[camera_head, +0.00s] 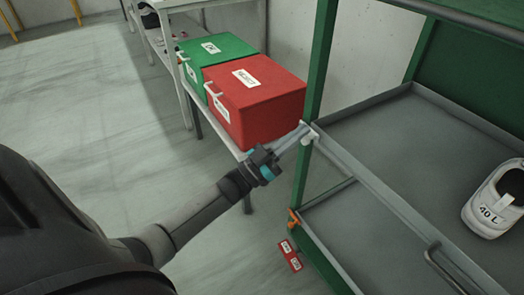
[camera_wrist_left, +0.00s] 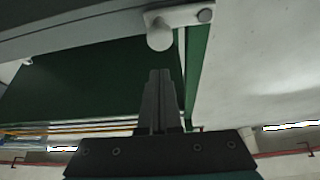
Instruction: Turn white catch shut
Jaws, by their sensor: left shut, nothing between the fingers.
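The white catch (camera_head: 309,132) sits on the green post at the front left corner of the rack's upper grey drawer. In the left wrist view the catch (camera_wrist_left: 178,22) shows as a pale bar with a rounded knob, just beyond the fingertips. My left gripper (camera_head: 303,130) is at the catch in the head view, its fingers closed together with nothing between them. In the left wrist view the closed fingers (camera_wrist_left: 159,80) point at the knob, with a small gap showing. Whether they touch the catch I cannot tell. My right gripper is not in view.
Red (camera_head: 262,95) and green (camera_head: 212,50) boxes stand on a bench at the left. Floor at far left is clear.

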